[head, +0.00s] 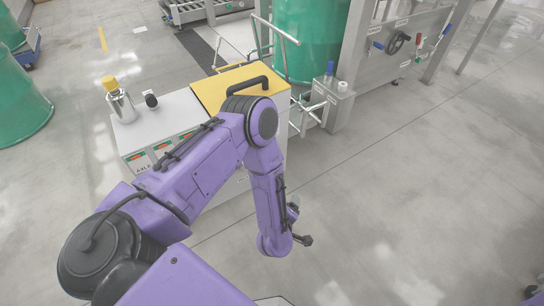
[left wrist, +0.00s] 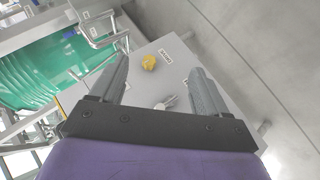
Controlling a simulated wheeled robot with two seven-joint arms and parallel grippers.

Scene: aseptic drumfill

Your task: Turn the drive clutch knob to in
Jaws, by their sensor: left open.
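In the left wrist view, a small yellow knob (left wrist: 149,62) sits on a flat grey panel (left wrist: 180,80), with a small label (left wrist: 165,54) beside it that is too small to read. I cannot tell from the label whether this is the drive clutch knob, or its setting. My left gripper (left wrist: 160,66) is open and empty, its two fingers on either side of the knob in the picture, apparently not touching it. In the head view, my left arm reaches over the cabinet; its gripper (head: 300,238) is mostly hidden behind the forearm, and the yellow knob is hidden there. My right gripper is not in view.
A silver part (left wrist: 166,102) sits on the panel near the knob. The white cabinet (head: 180,108) has a yellow top (head: 225,85) with a black handle (head: 250,84), and a yellow-capped metal canister (head: 118,100). Green drums (head: 312,35) stand behind. Open floor (head: 430,190) lies right.

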